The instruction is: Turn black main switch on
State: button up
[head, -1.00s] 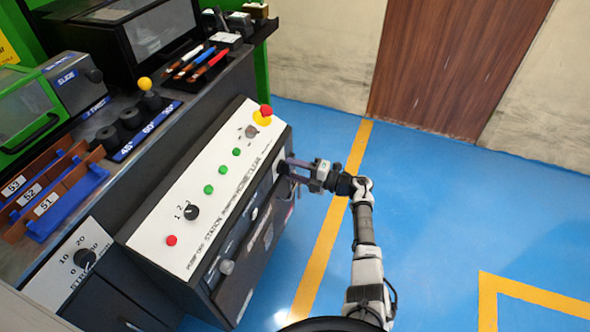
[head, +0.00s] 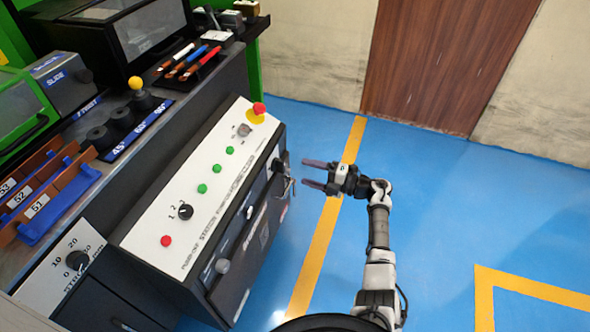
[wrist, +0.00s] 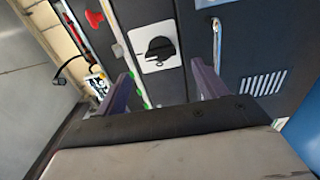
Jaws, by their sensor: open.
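The black main switch (wrist: 160,47) is a rotary knob on a white square plate on the front of the dark cabinet, in the wrist view. It lies between and beyond my fingertips. In the head view it is a small dark knob (head: 276,165) near the upper right end of the cabinet front; its setting is too small to tell. My gripper (head: 304,172) is open and empty, to the right of the cabinet front, apart from it. Both fingers show in the wrist view (wrist: 161,72), pointing toward the cabinet, with the switch plate in the gap.
The sloped white panel (head: 150,240) on top of the cabinet carries green buttons, a red button, a black selector and a red emergency stop (head: 259,109). A metal handle (wrist: 216,40) is right of the switch. Blue floor (head: 440,220) to the right is clear.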

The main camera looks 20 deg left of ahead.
jog(key=d, duration=0.7)
jog(key=shift+s+b, duration=0.15)
jog(key=shift+b, duration=0.15)
jog(key=shift+a, duration=0.15)
